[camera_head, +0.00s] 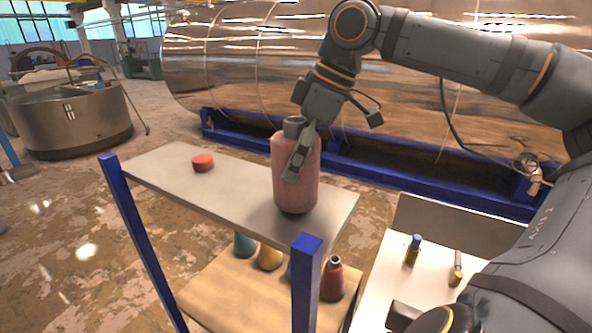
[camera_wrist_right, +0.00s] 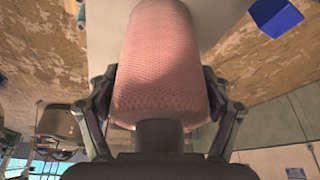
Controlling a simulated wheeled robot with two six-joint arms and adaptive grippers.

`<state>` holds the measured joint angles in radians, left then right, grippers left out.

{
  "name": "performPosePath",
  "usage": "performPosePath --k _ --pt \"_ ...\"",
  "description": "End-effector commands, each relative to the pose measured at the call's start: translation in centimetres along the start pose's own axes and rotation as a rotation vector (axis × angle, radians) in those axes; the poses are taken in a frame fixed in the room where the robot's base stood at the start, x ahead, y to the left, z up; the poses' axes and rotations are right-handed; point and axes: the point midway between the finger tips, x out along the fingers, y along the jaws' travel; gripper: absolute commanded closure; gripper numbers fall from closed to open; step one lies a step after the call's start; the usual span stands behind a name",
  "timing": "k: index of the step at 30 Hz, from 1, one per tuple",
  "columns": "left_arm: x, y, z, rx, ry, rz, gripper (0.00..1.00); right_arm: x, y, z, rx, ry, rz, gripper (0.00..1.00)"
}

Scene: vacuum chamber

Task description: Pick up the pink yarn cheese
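A tall pink cylinder with a knitted, yarn-like surface (camera_head: 295,185) and a dark grey neck stands upright on the upper shelf board (camera_head: 235,195). It fills the middle of the right wrist view (camera_wrist_right: 160,60), neck towards the camera. My right gripper (camera_head: 300,155) is at its upper part, with one finger across its near side; in the wrist view a finger lies against each side, seemingly touching. A small, low, round red-pink thing (camera_head: 203,163) lies farther left on the board. Neither has an obvious cheese shape. My left gripper is not in view.
Blue posts (camera_head: 304,285) rise at the shelf's corners. Several coloured bottles, including a red one (camera_head: 332,280), stand on the lower board. A white surface with small tools (camera_head: 412,250) is at right. A large metal chamber (camera_head: 240,75) stands behind.

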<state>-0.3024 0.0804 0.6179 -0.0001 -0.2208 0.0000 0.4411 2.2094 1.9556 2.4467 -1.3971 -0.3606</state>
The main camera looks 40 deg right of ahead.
Motion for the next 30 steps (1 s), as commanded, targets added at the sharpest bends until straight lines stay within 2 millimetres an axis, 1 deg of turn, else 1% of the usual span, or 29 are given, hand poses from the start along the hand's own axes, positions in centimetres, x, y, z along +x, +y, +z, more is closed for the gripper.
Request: performPosePath --k 1,7,15,20,23,24,26,30 --pt "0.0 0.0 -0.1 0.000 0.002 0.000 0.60 0.0 0.0 0.0 0.000 0.000 0.000 0.37" --pt "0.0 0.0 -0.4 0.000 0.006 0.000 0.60 0.0 0.0 0.0 0.000 0.000 0.000 0.64" --pt "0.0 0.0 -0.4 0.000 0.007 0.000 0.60 -0.1 0.0 0.0 0.001 0.000 0.002 0.65" --pt "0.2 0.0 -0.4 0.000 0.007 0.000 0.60 -1.0 0.1 -0.3 0.003 -0.003 0.004 0.65" --pt "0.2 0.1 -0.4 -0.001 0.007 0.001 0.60 -2.7 0.1 -1.1 0.005 -0.003 0.009 0.65" --pt "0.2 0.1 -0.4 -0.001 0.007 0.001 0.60 -3.8 0.3 -1.1 0.004 0.002 0.008 0.65" --pt "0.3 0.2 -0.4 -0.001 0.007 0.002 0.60 -5.7 0.8 -0.5 0.003 0.007 0.006 0.65" --pt "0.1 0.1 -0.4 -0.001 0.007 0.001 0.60 -10.4 2.0 0.8 0.004 0.005 0.005 0.65"
